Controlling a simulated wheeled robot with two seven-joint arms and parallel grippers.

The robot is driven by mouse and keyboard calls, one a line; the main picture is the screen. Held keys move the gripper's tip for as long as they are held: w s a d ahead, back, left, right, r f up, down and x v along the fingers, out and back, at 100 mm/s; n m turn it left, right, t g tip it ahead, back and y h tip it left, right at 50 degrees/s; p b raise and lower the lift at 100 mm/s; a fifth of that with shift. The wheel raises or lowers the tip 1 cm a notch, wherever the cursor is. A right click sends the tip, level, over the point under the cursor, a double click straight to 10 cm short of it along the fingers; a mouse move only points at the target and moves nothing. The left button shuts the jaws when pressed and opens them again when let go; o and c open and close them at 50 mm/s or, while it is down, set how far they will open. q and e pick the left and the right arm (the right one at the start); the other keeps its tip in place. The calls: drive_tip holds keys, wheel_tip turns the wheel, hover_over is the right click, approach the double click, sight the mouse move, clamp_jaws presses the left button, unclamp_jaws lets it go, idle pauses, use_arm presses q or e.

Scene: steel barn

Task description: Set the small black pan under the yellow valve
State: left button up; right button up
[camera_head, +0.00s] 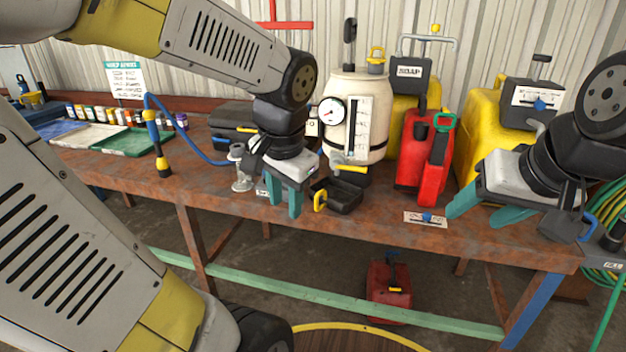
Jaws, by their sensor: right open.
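The small black pan (345,195) with a yellow handle (320,200) sits near the table's front edge, below the cream tank (372,88). The yellow valve (348,163) juts from the tank's lower front, just above and behind the pan in the picture. My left gripper (286,200) points down just left of the pan's handle. Its teal fingers look apart, with nothing visible between them. My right gripper (485,212) is open and empty at the table's right front, well away from the pan.
Red can (415,150) and yellow containers (484,128) stand right of the tank. A metal fitting (241,172) is left of my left gripper. Trays (135,143) and small bottles lie far left. A label (426,219) is at the front edge. A red can (388,285) is below.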

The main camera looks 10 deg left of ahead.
use_arm(q)
drive_tip(key=s+d+r+n+t+h, duration=0.3)
drive_tip(key=r+n, duration=0.1)
drive_tip(key=r, duration=0.1)
drive_tip(key=shift+d, duration=0.25)
idle(1.0)
